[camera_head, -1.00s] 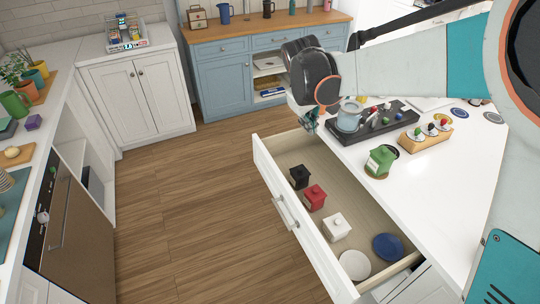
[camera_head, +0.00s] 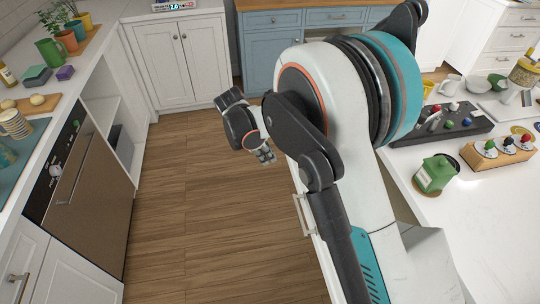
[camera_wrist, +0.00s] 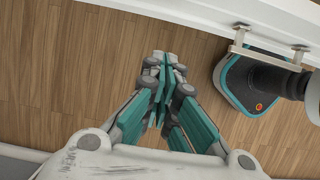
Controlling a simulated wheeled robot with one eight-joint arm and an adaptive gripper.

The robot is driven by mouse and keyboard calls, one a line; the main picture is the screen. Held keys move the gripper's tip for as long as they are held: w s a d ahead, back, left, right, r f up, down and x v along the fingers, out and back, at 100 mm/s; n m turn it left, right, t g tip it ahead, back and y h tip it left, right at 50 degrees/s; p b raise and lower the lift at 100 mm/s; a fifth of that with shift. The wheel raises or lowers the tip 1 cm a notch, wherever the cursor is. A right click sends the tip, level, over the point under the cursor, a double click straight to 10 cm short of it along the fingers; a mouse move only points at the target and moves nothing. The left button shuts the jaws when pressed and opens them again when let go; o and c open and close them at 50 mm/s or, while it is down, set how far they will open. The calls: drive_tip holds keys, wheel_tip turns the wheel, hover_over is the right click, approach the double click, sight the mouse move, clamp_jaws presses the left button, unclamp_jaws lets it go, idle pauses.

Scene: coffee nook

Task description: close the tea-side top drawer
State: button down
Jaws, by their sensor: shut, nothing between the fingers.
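The white drawer front with its metal bar handle (camera_head: 303,215) shows in the head view just left of my arm. My arm hides most of the drawer and its contents, so how far it stands out is hard to tell. In the wrist view a white front edge runs across the top right, with a bar handle (camera_wrist: 268,42) on it. My gripper (camera_head: 266,156) is over the floor, to the left of the drawer front and beyond the handle. In the wrist view my gripper (camera_wrist: 160,75) has its fingers together, empty and apart from the handle.
The white counter (camera_head: 480,205) on the right holds a green canister (camera_head: 434,175), a black tray (camera_head: 445,125) and a wooden pod holder (camera_head: 500,152). The wooden floor (camera_head: 185,210) is clear. An oven (camera_head: 75,185) stands on the left, blue cabinets (camera_head: 270,65) at the back.

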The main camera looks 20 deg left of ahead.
drive_tip(key=w+d+f+b, duration=0.3)
drive_tip(key=d+f, duration=0.2)
drive_tip(key=f, duration=0.1)
drive_tip(key=shift+w+d, duration=0.2)
drive_tip(key=shift+d, duration=0.1)
drive_tip(key=w+d, duration=0.4)
drive_tip(key=d, duration=0.3)
drive_tip(key=w+d, duration=0.4)
drive_tip(key=d, duration=0.3)
drive_tip(key=w+d, duration=0.5)
drive_tip(key=d, duration=0.2)
drive_tip(key=shift+f+b, duration=0.1)
drive_tip(key=shift+b, duration=0.2)
